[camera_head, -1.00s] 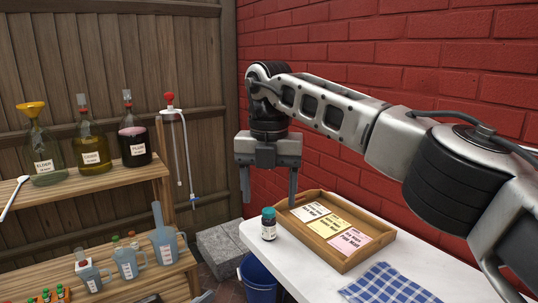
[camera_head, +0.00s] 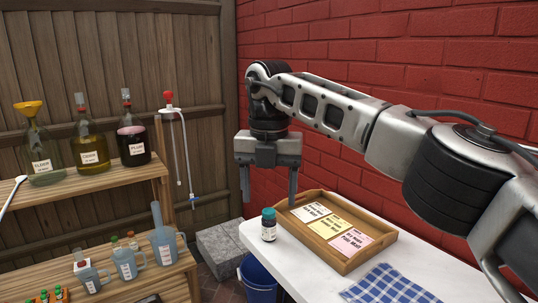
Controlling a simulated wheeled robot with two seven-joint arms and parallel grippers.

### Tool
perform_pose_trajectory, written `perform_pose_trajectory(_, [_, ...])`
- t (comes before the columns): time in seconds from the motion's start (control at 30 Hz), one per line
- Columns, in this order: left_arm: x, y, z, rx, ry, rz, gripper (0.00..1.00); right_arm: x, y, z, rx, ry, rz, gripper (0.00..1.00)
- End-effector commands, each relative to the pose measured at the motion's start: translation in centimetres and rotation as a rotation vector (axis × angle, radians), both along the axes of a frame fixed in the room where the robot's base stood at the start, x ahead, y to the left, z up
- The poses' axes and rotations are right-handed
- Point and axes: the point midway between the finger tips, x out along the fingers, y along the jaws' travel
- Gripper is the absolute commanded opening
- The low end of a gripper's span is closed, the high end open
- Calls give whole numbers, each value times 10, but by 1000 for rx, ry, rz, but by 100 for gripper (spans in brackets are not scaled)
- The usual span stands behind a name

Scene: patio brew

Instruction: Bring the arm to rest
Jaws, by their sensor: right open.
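My right arm reaches in from the right, with its gripper (camera_head: 269,183) pointing down. The gripper is open and empty, its two fingers apart. One finger shows in front of the tray's back left corner; I cannot tell the exact gap. My left gripper is not in view.
The white table (camera_head: 288,268) also holds a blue checked cloth (camera_head: 387,285). A wooden shelf (camera_head: 90,190) at left bears large labelled bottles, with grey jugs (camera_head: 163,245) below. A blue bucket (camera_head: 258,280) and grey blocks (camera_head: 221,245) stand on the floor. A red brick wall (camera_head: 400,50) is behind.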

Motion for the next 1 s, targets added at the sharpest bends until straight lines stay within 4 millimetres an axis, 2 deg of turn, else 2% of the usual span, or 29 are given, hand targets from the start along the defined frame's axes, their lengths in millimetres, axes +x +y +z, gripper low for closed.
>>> perform_pose_trajectory(0.07, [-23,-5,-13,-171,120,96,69,0,0,0,0,0,0,65])
perform_pose_trajectory(0.1, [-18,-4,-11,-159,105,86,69,-6,13,-19,52,34,38,65])
perform_pose_trajectory(0.27, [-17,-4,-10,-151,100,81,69,-31,62,-68,281,134,156,65])
perform_pose_trajectory(0.37, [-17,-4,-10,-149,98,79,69,-56,98,-95,477,208,216,65])
perform_pose_trajectory(0.43, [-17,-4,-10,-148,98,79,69,-80,128,-111,665,271,244,65])
perform_pose_trajectory(0.53, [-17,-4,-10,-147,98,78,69,-115,168,-118,993,357,226,65])
perform_pose_trajectory(0.63, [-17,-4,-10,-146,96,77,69,-137,191,-108,1338,416,110,65])
perform_pose_trajectory(0.73, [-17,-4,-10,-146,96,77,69,-138,190,-97,1640,439,-99,65])
perform_pose_trajectory(0.83, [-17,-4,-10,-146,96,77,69,-125,167,-97,1876,427,-390,65])
perform_pose_trajectory(0.93, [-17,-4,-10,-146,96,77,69,-107,127,-116,2023,385,-742,65])
perform_pose_trajectory(1.0, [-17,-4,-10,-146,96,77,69,-98,91,-141,2067,343,-1012,65])
